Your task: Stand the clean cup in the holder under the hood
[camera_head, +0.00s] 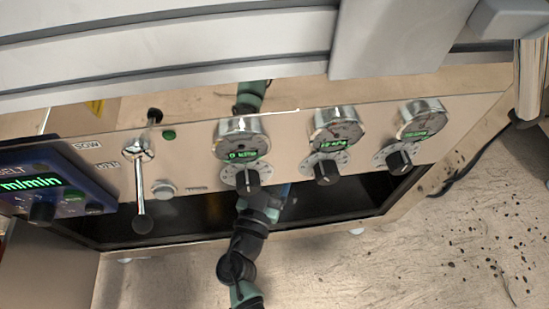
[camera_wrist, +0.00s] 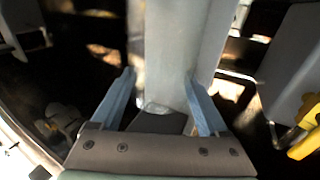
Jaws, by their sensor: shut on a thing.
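In the wrist view, my gripper (camera_wrist: 160,78) has its two blue fingers on either side of a pale grey, smooth-sided piece, which I take to be the cup (camera_wrist: 178,45). The gripper is shut on it. Its upper part runs out of the top of the picture, and its lower end is near the palm. In the head view my arm passes behind the control panel, and the gripper and the cup cannot be made out. I cannot pick out the holder in either view.
A metal panel (camera_head: 290,128) with dials, knobs and a lever (camera_head: 140,190) crosses the head view, above a dark opening (camera_head: 330,205). Grey rails (camera_head: 170,50) lie above it. In the wrist view a grey part (camera_wrist: 290,60) and a yellow part (camera_wrist: 306,125) stand at right.

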